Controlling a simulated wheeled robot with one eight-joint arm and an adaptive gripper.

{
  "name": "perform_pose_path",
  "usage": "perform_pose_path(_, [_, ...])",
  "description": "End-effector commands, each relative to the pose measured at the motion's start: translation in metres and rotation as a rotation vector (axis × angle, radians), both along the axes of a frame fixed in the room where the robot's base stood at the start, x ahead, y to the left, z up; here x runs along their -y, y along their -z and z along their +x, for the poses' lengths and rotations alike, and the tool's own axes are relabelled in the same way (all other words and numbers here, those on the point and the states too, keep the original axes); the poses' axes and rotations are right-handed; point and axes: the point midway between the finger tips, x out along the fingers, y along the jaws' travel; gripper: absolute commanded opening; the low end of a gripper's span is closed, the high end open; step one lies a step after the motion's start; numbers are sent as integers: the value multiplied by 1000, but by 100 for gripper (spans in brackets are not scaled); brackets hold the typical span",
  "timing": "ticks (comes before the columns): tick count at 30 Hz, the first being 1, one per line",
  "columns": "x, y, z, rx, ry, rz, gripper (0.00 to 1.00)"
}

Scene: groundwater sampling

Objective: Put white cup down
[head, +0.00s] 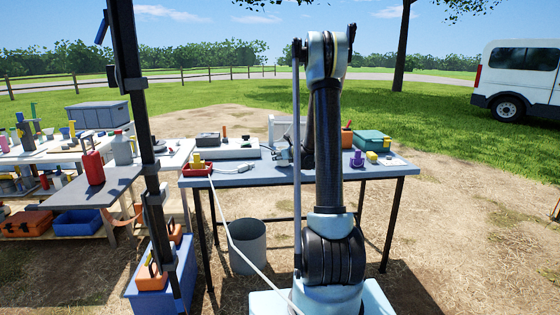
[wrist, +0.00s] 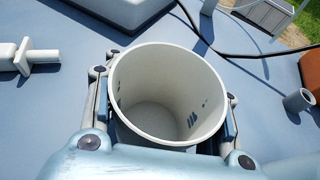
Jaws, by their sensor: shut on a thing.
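The white cup (wrist: 190,75) fills the middle of the wrist view. It is upright, with its open rim toward the camera, and looks empty inside. My gripper (wrist: 165,98) is shut on it, with one finger at the left wall and one at the right. The blue-grey table (wrist: 40,115) lies below; I cannot tell whether the cup's base touches it. In the head view, my gripper (head: 283,154) is low over the middle of the table (head: 265,179), largely behind my arm, and the cup cannot be made out.
In the wrist view, a black cable (wrist: 232,54) runs behind the cup, and a small grey cylinder (wrist: 298,101) stands at the right. In the head view, a red tray (head: 197,170) is at the table's left end, and a purple item (head: 357,160) and green case (head: 372,140) are at right.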

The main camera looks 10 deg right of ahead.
Motion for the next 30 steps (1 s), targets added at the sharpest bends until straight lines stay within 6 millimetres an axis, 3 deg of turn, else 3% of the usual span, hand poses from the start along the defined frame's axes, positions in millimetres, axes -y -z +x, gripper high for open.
perform_pose_path(4, [0,12,0,0,0,0,19])
perform_pose_path(13, [0,14,0,0,0,0,19])
perform_pose_path(14, [0,14,0,0,0,0,47])
perform_pose_path(17, [0,14,0,0,0,0,70])
perform_pose_path(30, [1,12,-1,0,1,0,72])
